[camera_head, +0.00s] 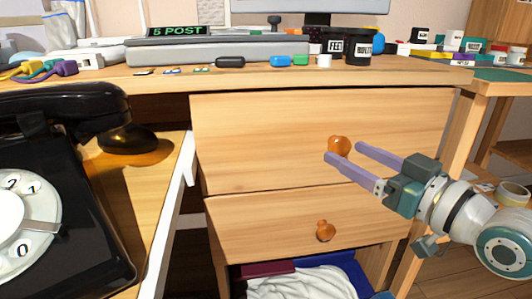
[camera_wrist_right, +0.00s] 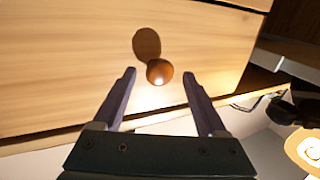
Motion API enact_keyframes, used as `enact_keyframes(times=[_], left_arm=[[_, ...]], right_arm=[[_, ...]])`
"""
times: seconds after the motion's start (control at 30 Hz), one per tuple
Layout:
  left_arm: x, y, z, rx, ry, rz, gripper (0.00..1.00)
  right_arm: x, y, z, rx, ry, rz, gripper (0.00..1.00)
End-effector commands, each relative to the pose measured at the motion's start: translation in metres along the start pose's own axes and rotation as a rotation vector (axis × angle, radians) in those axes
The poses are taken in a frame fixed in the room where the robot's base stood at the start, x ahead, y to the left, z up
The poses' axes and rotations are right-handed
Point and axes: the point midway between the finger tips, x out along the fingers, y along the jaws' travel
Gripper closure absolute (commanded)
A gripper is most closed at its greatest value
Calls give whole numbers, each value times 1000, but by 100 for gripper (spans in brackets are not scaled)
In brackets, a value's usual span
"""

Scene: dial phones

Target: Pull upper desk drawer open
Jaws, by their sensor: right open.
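The wooden desk has an upper drawer (camera_head: 270,140) and a lower drawer (camera_head: 270,222), each with a round orange-brown knob. The upper drawer looks closed. Its knob (camera_head: 339,145) also shows in the right wrist view (camera_wrist_right: 159,71), just beyond the fingertips and between their lines. My right gripper (camera_head: 341,152) is open and empty, with its two purple fingers pointing at the upper knob. In the right wrist view the fingers (camera_wrist_right: 160,73) are spread wide on either side of the knob. The lower knob (camera_head: 325,230) is below. My left gripper is not in view.
A black dial phone (camera_head: 65,190) stands on a wooden surface at the left. The desktop (camera_head: 110,78) holds cups, markers and a monitor. A blue bin (camera_head: 335,265) with white cloth sits under the lower drawer. A green-topped table (camera_head: 505,75) stands at the right.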

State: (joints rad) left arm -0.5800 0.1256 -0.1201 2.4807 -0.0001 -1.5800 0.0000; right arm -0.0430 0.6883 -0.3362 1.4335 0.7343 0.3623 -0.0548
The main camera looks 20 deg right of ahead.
Motion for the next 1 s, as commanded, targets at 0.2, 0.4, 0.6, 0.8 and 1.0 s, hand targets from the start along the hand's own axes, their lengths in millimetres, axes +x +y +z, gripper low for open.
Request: enact_keyframes(times=[0.2, 0.4, 0.6, 0.8, 1.0], left_arm=[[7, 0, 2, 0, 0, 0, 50], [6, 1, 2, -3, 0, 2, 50], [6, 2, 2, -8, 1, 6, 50], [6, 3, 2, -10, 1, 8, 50], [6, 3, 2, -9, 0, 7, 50]], right_arm=[[14, 0, 0, 0, 0, 0, 25], [14, 0, 0, 0, -1, 0, 25], [14, 0, 0, 0, -1, 0, 43], [14, 0, 0, 0, -1, 0, 66], [14, 0, 0, 0, -1, 0, 88]])
